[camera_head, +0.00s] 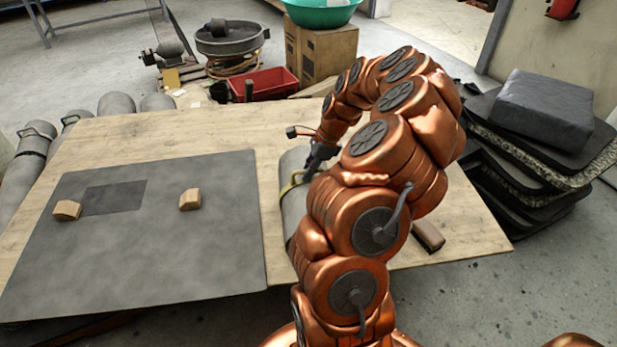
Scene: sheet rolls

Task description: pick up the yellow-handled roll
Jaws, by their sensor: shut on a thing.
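The yellow-handled roll (294,200) is a grey sheet roll lying on the wooden table (215,135), right of the dark mat. Its yellow handle (290,184) shows on its left side. My copper-coloured arm covers much of the roll's right side and near end. My gripper (312,172) is at the roll's top by the handle, shut on it; the fingertips are small and partly hidden by my arm. The roll appears to rest on the table, though its underside is hidden.
A dark mat (200,245) with two wooden blocks (67,210) lies on the left. A brown block (428,236) is at right. Stacked dark mats (540,130) stand on the floor. A red bin (265,83) and cardboard box (320,50) are behind.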

